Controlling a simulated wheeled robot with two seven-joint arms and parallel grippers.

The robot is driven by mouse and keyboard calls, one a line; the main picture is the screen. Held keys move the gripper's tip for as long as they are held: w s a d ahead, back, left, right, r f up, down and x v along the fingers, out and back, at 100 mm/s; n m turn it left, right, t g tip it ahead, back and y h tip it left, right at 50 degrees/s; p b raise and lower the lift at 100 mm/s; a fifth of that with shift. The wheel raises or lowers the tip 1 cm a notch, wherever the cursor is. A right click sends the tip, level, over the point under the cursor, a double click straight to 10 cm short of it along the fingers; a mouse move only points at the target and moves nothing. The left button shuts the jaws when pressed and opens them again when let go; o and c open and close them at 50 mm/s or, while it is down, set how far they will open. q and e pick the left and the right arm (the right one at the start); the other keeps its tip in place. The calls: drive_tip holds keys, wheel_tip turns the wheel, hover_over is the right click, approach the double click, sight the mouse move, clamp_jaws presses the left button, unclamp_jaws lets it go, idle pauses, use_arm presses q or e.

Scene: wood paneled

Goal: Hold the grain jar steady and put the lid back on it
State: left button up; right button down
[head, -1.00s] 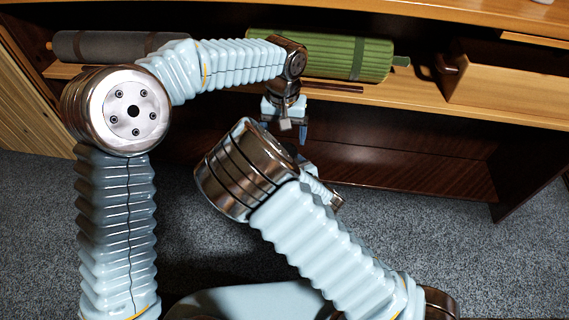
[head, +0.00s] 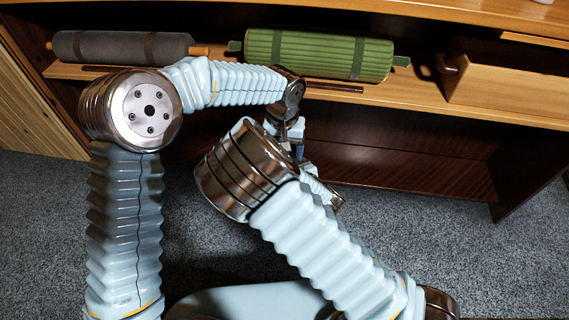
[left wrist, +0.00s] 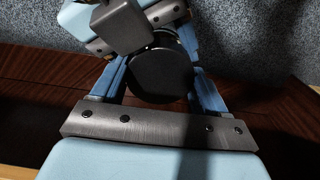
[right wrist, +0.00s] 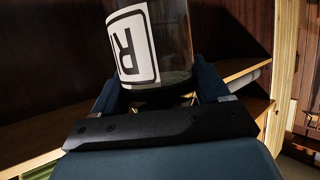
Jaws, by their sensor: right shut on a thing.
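A dark round lid (left wrist: 163,75) shows between the fingers of my left gripper (left wrist: 158,62) in the left wrist view. I cannot tell whether the fingers press on it or whether it touches the jar. The clear grain jar (right wrist: 176,35), with a white label marked R, stands between the fingers of my right gripper (right wrist: 160,88), which is shut on it. The jar's top is out of the right wrist view. My right gripper also shows at the upper left of the left wrist view. In the head view my right wrist hides the jar and most of my left gripper.
A wooden shelf (head: 420,98) runs behind my arms. On it lie a grey roll (head: 115,47), a green roll (head: 310,55) and a wooden box (head: 510,90) at right. Grey carpet (head: 430,235) below is clear at right. My two wrists are close together.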

use_arm(q)
drive_tip(key=shift+c, duration=1.2)
drive_tip(key=o, duration=1.1)
drive_tip(key=shift+c, duration=0.2)
drive_tip(key=shift+r, duration=2.3)
drive_tip(key=shift+c, duration=0.7)
drive_tip(key=shift+r, duration=0.3)
drive_tip(key=shift+c, duration=0.7)
wheel_tip(320, 180, up, 3)
drive_tip(key=shift+f, duration=0.1)
drive_tip(key=shift+f, duration=4)
